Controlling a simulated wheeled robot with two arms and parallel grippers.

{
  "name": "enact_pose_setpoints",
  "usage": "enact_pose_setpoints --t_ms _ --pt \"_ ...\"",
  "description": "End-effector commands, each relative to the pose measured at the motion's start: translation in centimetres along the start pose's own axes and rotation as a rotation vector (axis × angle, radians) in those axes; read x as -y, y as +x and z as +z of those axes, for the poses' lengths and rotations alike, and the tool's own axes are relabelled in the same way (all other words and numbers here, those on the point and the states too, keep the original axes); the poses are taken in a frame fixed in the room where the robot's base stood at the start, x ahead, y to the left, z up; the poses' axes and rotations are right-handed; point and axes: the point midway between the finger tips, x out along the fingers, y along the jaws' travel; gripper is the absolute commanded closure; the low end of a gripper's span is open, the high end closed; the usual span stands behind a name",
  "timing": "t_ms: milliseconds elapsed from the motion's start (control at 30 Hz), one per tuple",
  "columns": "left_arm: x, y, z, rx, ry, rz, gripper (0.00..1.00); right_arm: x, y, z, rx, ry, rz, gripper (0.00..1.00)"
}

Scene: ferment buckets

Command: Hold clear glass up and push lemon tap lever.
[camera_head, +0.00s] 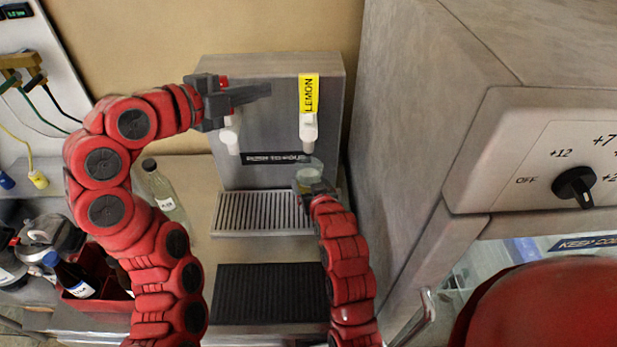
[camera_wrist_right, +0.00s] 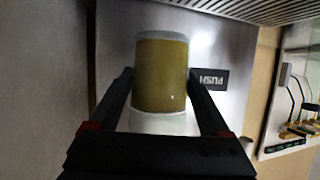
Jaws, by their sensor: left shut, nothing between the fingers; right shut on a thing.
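The steel dispenser (camera_head: 275,170) has two white taps. The lemon tap (camera_head: 308,132) is the right one, with a yellow LEMON label (camera_head: 308,93) on its lever. My left gripper (camera_head: 266,91) is shut and empty, in front of the dispenser's upper part, its tips just left of the label with a small gap seen. The clear glass (camera_head: 307,176) is below the lemon tap, above the drip tray. My right gripper (camera_head: 318,192) is shut on it. In the right wrist view the glass (camera_wrist_right: 162,75) sits between the fingers and looks yellowish inside.
The other tap (camera_head: 230,136) is partly behind my left gripper. A slotted drip tray (camera_head: 262,212) and black mat (camera_head: 270,280) lie in front. A bottle (camera_head: 163,190) stands left of the tray. A large steel cabinet (camera_head: 440,90) closes off the right side.

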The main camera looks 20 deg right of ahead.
Motion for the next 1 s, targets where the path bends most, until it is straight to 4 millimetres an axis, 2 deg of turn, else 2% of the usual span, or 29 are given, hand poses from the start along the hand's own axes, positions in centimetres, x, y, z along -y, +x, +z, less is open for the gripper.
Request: enact_pose_setpoints --t_ms 467,1000 --pt "-0.5 0.1 0.1 0.000 0.000 0.000 1.00 0.3 -1.3 1.4 -0.007 0.001 0.001 0.88" --pt "0.2 -0.1 -0.1 0.000 0.000 0.000 1.00 1.4 -5.3 3.0 -0.006 0.000 -0.001 0.88"
